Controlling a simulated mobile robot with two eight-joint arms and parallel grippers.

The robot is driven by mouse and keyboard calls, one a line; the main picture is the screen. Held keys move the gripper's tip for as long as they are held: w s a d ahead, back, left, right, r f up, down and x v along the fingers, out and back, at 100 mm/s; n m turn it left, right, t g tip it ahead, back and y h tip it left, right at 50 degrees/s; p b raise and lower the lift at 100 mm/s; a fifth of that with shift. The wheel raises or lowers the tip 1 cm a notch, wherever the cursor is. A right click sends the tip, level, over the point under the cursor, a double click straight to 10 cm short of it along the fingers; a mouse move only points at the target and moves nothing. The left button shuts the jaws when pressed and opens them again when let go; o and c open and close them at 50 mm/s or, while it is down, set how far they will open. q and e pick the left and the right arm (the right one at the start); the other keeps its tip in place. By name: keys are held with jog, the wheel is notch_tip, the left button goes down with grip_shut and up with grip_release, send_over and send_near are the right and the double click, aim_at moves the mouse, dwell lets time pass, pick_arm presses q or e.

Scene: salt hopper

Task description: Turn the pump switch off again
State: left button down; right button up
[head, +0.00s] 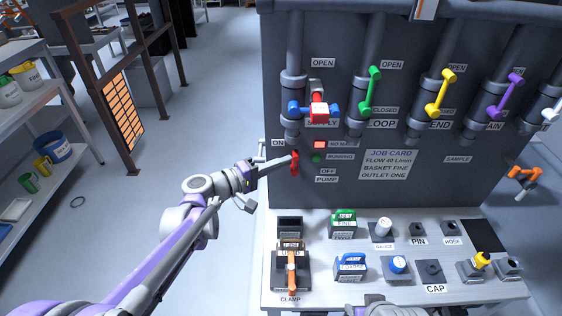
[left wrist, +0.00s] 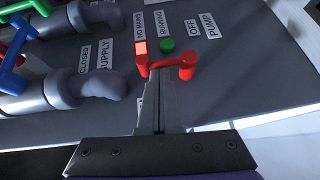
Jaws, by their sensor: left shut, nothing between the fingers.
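The pump switch (head: 295,162) is a red lever on the dark panel, standing upright between the ON label at its upper left and the OFF label at its lower right. In the left wrist view the switch (left wrist: 187,66) has its round end on the right and its arm reaching left. My left gripper (head: 288,163) is shut and empty, its tips at the left side of the lever. In the left wrist view the gripper's fingertips (left wrist: 156,76) overlap the lever arm. I cannot tell whether they touch it.
A red NO MAINS lamp (head: 320,145) and a green RUNNING lamp (head: 316,158) sit right of the switch. Coloured valve handles, including the green one (head: 370,90), stand above. A bench (head: 400,300) with labelled parts lies below.

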pick_arm(q)
jog(key=shift+d+r, duration=0.1)
jog(key=shift+r, duration=0.05)
pick_arm(e)
jog(key=shift+r, duration=0.3)
pick_arm(q)
jog(key=d+m+y+p, duration=0.1)
jog(key=y+p, duration=0.1)
jog(key=d+r+m+g+y+p, duration=0.1)
jog(key=d+y+p, duration=0.1)
jog(key=shift+d+g, duration=0.15)
jog(key=shift+g, duration=0.15)
jog(key=shift+d+f, duration=0.25)
jog(key=shift+d, duration=0.9)
pick_arm(e)
jog(key=shift+w+r, duration=0.3)
jog(key=shift+r, duration=0.5)
jog(key=shift+w+r, duration=0.3)
jog(key=shift+r, duration=0.55)
jog(key=shift+w+r, duration=0.3)
jog(key=shift+r, duration=0.5)
pick_arm(q)
jog(key=shift+d, duration=0.1)
send_near(295, 160)
jog(key=shift+d+f, duration=0.2)
jog(key=shift+d, duration=0.8)
